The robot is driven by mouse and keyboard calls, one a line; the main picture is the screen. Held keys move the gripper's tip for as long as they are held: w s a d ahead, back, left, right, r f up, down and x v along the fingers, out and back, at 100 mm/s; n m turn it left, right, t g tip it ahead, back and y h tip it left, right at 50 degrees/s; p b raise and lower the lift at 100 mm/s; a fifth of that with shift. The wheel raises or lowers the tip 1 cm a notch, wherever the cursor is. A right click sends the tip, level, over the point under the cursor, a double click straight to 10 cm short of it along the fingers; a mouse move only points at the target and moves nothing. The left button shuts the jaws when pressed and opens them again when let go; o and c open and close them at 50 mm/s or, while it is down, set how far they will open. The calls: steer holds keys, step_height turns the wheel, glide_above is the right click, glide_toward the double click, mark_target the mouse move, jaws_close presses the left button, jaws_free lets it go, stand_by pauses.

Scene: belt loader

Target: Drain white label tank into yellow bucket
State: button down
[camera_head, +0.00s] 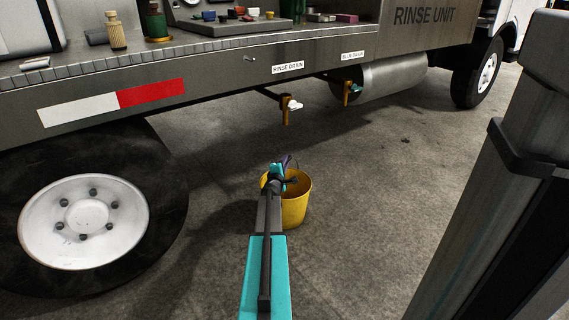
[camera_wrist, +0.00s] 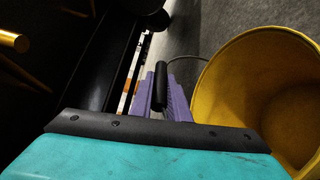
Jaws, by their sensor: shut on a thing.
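The yellow bucket (camera_head: 297,208) is below and in front of the truck's drain taps, and its wide open mouth fills the right of the wrist view (camera_wrist: 225,75). My gripper (camera_head: 287,168) is at the bucket's rim. In the wrist view its purple fingers (camera_wrist: 162,88) are shut on the black grip of the bucket's handle (camera_wrist: 161,78). I cannot tell whether the bucket touches the floor. A brass tap with a white lever (camera_head: 293,105) hangs under the white "RINSE DRAIN" label (camera_head: 288,67). A second tap with a teal lever (camera_head: 351,88) hangs further right under another white label (camera_head: 353,55).
A grey cylindrical tank (camera_head: 395,75) is under the truck bed at right. A large truck wheel (camera_head: 85,220) stands at left, another wheel (camera_head: 480,75) at far right. Small items lie on the bed (camera_head: 200,56). Concrete floor (camera_head: 390,200) is clear between.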

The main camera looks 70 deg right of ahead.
steer(key=c, duration=1.6)
jaws_free()
steer(key=shift+f, duration=0.1)
steer(key=shift+a, duration=0.15)
steer(key=shift+s+a+r+p, duration=0.1)
steer(key=shift+a+p, duration=0.2)
steer(key=shift+a, duration=0.1)
steer(key=shift+s+a+r+p, duration=0.1)
steer(key=shift+a+p, duration=0.15)
steer(key=shift+a, duration=0.15)
steer(key=shift+s+a+r+p, duration=0.1)
steer(key=shift+s+a+p, duration=0.15)
steer(key=shift+a+p, duration=1.2)
steer(key=shift+s+a+r+p, duration=0.1)
steer(key=shift+s+a+p, duration=0.15)
steer(key=shift+a, duration=2.25)
steer(key=shift+s+a+r+p, duration=0.15)
steer(key=shift+a+p, duration=0.7)
steer(key=shift+a, duration=1.15)
